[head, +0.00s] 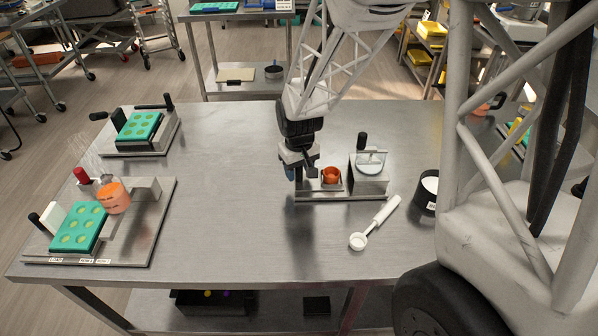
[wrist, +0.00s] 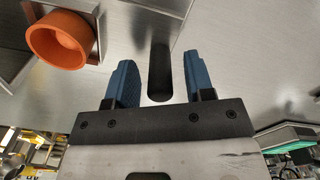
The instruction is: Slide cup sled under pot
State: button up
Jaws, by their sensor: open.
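The cup sled (head: 333,186) sits on a low metal rail base (head: 345,198) with an orange cup (head: 331,174) on it. The orange cup also shows at upper left in the wrist view (wrist: 62,38). The pot (head: 370,161), with a clear top, is on a metal stand just right of the sled. My gripper (head: 298,174) is low at the left end of the base, left of the cup. In the wrist view its blue fingers (wrist: 160,58) are open, with a black handle (wrist: 160,78) between them and gaps on both sides.
A white scoop (head: 375,223) lies in front of the base, and a black container (head: 428,190) stands to the right. An orange depositor cup (head: 113,197) and teal molds (head: 78,227) are at left. The table's middle (head: 220,190) is clear.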

jog(key=shift+f, duration=0.55)
grip_shut()
